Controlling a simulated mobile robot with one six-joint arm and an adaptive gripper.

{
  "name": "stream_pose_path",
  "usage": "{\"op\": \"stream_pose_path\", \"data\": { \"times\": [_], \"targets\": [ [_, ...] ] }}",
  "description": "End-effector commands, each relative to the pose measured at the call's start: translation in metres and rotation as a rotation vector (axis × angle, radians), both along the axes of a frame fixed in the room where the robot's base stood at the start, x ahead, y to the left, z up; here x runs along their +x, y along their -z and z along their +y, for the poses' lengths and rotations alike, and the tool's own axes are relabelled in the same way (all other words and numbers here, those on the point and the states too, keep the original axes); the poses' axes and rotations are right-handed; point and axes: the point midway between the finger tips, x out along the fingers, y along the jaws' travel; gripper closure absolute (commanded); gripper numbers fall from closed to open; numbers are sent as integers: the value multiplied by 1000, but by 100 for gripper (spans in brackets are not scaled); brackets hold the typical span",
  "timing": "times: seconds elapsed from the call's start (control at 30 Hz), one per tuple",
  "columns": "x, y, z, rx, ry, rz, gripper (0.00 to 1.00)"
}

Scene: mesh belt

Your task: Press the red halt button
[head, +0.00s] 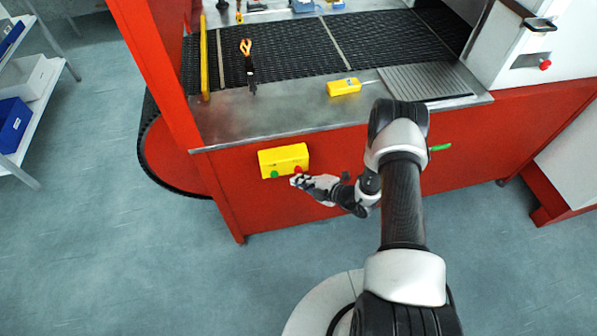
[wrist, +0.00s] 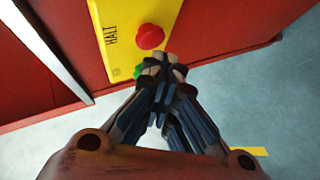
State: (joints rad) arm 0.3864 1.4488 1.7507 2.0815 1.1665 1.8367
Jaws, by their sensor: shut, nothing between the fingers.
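The red halt button (wrist: 150,37) sits on a yellow box marked HALT (wrist: 116,38) in the wrist view. In the head view the yellow box (head: 283,159) is fixed to the red front panel below the metal counter, with the red button (head: 297,169) at its right and a green button (head: 274,174) at its left. The green button shows partly in the wrist view (wrist: 139,71). My gripper (wrist: 163,68) is shut and empty. Its tips appear just below the red button in the wrist view; I cannot tell whether they touch. In the head view my gripper (head: 298,181) is right at the box.
A black mesh belt (head: 290,48) runs behind the metal counter (head: 240,115). A yellow device (head: 343,86) and a dark tool with orange handles (head: 248,65) lie there. A green lever (head: 441,147) sticks out at right. A shelf with blue bins (head: 14,122) stands left; the floor between is clear.

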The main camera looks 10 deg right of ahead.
Motion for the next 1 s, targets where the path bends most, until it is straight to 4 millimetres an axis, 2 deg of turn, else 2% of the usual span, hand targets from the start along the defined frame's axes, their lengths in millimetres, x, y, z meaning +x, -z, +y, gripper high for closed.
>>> {"op": "stream_pose_path", "data": {
  "times": [1.0],
  "targets": [
    [11,0,0,0,-1,-1,100]
  ]
}}
